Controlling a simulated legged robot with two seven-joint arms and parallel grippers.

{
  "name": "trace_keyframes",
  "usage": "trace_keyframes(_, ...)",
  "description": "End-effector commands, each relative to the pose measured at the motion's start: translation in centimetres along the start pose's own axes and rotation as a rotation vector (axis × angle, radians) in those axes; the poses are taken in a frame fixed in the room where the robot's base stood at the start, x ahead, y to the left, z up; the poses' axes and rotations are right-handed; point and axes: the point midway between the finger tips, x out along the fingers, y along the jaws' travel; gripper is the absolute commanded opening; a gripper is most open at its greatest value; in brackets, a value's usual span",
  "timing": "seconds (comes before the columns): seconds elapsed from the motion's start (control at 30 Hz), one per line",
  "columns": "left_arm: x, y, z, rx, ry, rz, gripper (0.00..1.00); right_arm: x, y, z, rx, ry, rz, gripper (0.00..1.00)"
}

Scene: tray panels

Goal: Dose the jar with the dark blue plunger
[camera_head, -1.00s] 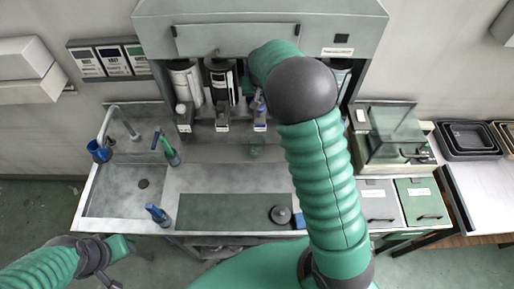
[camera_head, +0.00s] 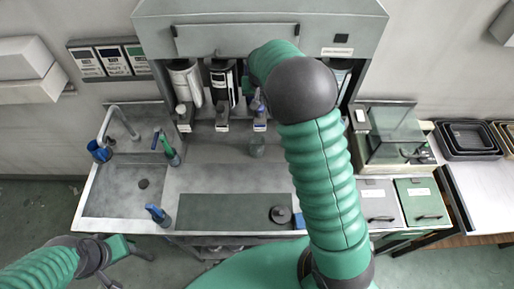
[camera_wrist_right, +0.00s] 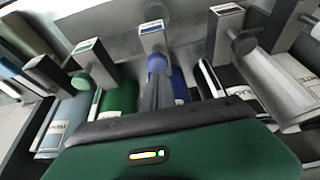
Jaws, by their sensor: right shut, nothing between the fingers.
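The dark blue plunger (camera_wrist_right: 157,64) is a round knob under a dispenser block, between a green plunger (camera_wrist_right: 82,80) and a dark one (camera_wrist_right: 243,44). My right gripper (camera_wrist_right: 156,82) is shut and empty, its fingertips at the blue knob in the wrist view; whether they touch it is unclear. In the head view my own arm mostly hides this gripper.
A sink (camera_head: 125,198) with a tap and blue-handled bottles is on the left. A dark mat (camera_head: 225,211) with a round grey lid (camera_head: 280,214) lies in front. A glass case (camera_head: 396,135), lidded bins and stacked trays (camera_head: 468,140) are on the right.

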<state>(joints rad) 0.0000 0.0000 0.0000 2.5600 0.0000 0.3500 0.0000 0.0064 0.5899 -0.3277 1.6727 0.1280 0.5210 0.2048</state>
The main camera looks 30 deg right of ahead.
Motion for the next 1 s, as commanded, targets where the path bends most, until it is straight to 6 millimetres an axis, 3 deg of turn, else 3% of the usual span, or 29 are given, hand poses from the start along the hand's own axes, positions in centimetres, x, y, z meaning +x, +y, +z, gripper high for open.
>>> trace_keyframes(1.0, 2.0, 0.0, 0.5, 0.0, 0.0, 0.0, 0.36, 2.8, 0.0, 1.2, 0.0, -0.002, 0.0, 0.0)
